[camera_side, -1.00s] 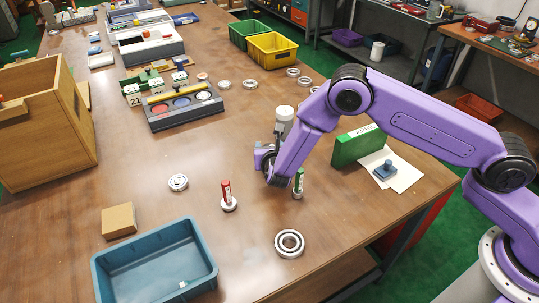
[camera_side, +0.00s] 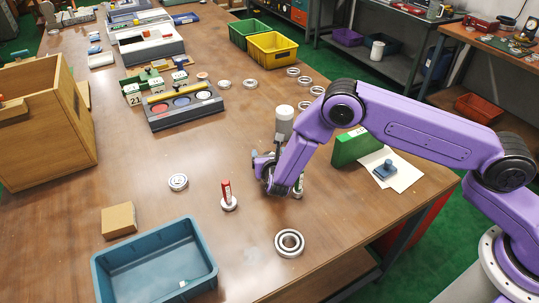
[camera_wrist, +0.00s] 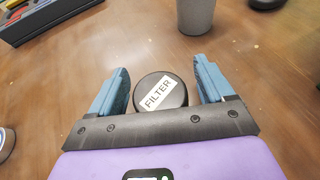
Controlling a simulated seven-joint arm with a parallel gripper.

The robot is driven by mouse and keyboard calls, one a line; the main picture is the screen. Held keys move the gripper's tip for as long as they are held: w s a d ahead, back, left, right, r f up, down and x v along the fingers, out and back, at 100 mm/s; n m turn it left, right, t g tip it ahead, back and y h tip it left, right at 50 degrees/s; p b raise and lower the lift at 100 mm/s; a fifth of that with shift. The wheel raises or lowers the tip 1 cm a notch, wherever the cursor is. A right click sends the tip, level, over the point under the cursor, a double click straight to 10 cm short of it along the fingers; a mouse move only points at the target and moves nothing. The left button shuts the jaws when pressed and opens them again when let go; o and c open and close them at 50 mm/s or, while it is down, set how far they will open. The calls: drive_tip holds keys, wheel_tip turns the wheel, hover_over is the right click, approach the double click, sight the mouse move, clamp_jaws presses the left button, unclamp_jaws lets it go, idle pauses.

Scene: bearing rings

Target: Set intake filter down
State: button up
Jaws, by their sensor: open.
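The intake filter (camera_wrist: 162,91) is a black round body with a white label reading FILTER on top, seen in the wrist view. It lies between the two blue fingers of my gripper (camera_wrist: 161,70), which are open with a narrow gap on each side of it. In the side view my gripper (camera_side: 270,184) is low over the table, left of the green box. The filter is hidden there, and I cannot tell whether it rests on the table.
A grey cylinder (camera_wrist: 197,15) stands just beyond the fingers. A red marker on a round base (camera_side: 228,196), a bearing ring (camera_side: 289,243) and a blue bin (camera_side: 155,262) are nearby. A green box (camera_side: 352,148) stands to the right. The table left of my gripper has free room.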

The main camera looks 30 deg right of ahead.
drive_tip(key=shift+s+a+r, duration=0.1)
drive_tip(key=shift+s+r, duration=0.05)
drive_tip(key=shift+r, duration=0.05)
drive_tip(key=v, duration=1.1)
drive_tip(key=shift+s+a+r, duration=0.1)
drive_tip(key=shift+s+a, duration=0.05)
drive_tip(key=shift+s, duration=0.15)
drive_tip(key=shift+r, duration=0.1)
drive_tip(key=s+d+r+m+g+h, duration=0.1)
drive_tip(key=s+d+r+m+g, duration=0.5)
drive_tip(key=s+d+r+m, duration=0.5)
drive_tip(key=s+d+r+m+g+y, duration=0.3)
drive_tip(key=s+d+m, duration=0.1)
drive_tip(key=s, duration=0.6)
drive_tip(key=s+d+r+m+g+y, duration=0.3)
drive_tip(key=s+d+m, duration=0.1)
drive_tip(key=s, duration=0.7)
drive_tip(key=shift+s, duration=0.25)
